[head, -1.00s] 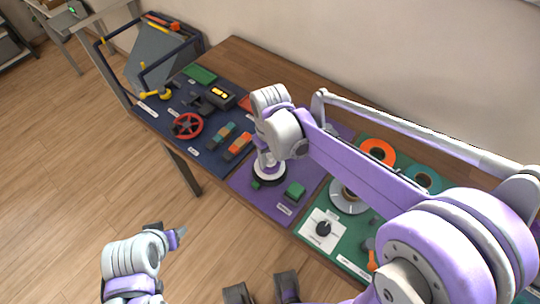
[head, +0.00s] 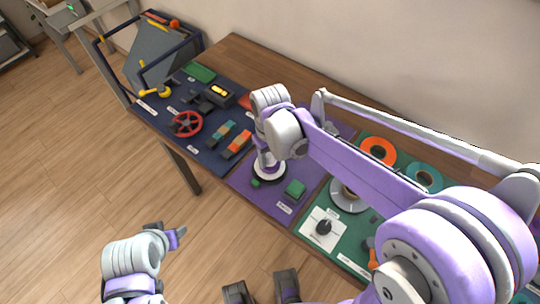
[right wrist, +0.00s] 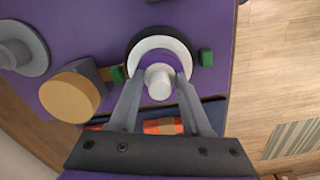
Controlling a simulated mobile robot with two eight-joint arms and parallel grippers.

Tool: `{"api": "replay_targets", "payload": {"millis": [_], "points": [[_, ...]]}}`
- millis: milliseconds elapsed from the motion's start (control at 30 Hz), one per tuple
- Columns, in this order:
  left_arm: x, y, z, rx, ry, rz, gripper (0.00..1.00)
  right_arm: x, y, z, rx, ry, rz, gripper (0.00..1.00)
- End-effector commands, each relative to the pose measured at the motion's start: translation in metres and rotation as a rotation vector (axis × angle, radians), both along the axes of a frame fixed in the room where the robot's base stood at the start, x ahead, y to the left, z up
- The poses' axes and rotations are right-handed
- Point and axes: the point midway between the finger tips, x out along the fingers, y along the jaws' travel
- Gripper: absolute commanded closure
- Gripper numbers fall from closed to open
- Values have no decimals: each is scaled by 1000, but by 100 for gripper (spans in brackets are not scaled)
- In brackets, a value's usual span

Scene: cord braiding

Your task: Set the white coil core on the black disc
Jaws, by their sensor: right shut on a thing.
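The white coil core (right wrist: 157,83) is between the fingertips of my right gripper (right wrist: 160,80), which is shut on its central post. Its white rim surrounds a purple inner area. The black disc (right wrist: 133,46) shows as a dark edge around that rim, so the core is over the disc, roughly centred. In the head view the white rim (head: 268,175) appears at or just above the disc; I cannot tell if they touch. The right fingertips are partly hidden there by the wrist. My left gripper (head: 167,232) is off the table at lower left, its jaws unclear.
Small green blocks (right wrist: 207,57) flank the disc on the purple mat (head: 245,183). A larger green block (head: 295,188) lies nearby. A red handwheel (head: 187,124) is on the dark blue mat. A grey round plate (head: 345,203) and white dial panel (head: 322,230) are on the green mat.

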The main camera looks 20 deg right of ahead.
Motion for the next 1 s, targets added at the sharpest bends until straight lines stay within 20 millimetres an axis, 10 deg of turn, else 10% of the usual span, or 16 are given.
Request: {"api": "replay_targets", "payload": {"millis": [733,767,1000], "points": [[-2,0,-10,0,4,0,40,0,0,-13,0,0,0,100],[-2,0,-10,0,4,0,40,0,0,-13,0,0,0,50],[-2,0,-9,0,4,0,40,0,0,-11,0,0,0,17]]}}
